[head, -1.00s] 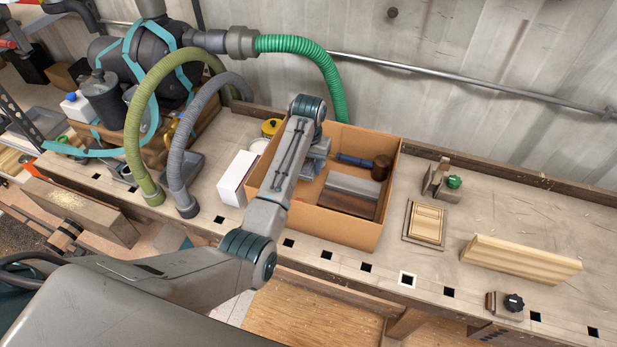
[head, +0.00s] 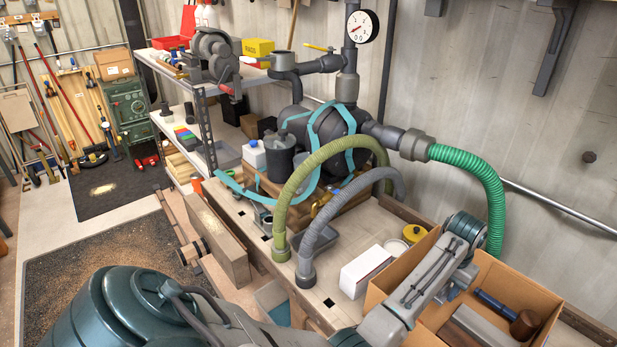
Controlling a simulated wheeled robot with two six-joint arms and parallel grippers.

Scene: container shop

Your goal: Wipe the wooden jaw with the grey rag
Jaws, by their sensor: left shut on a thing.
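The wooden jaw (head: 222,238) is a thick pale-brown block at the front left end of the workbench, with a vise screw beside it. My left arm reaches in from the bottom to the cardboard box (head: 530,276) at the lower right. My left gripper (head: 462,282) is at the box, well to the right of the jaw, and is mostly hidden behind my arm. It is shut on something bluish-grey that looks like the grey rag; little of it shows. My right gripper is not in view.
The box also holds a mallet (head: 522,324) and grey and brown blocks. A white box (head: 366,271), a yellow-lidded tin (head: 415,233) and two upright hoses, olive (head: 285,215) and grey (head: 310,240), stand between box and jaw. The dust collector (head: 335,135) is behind.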

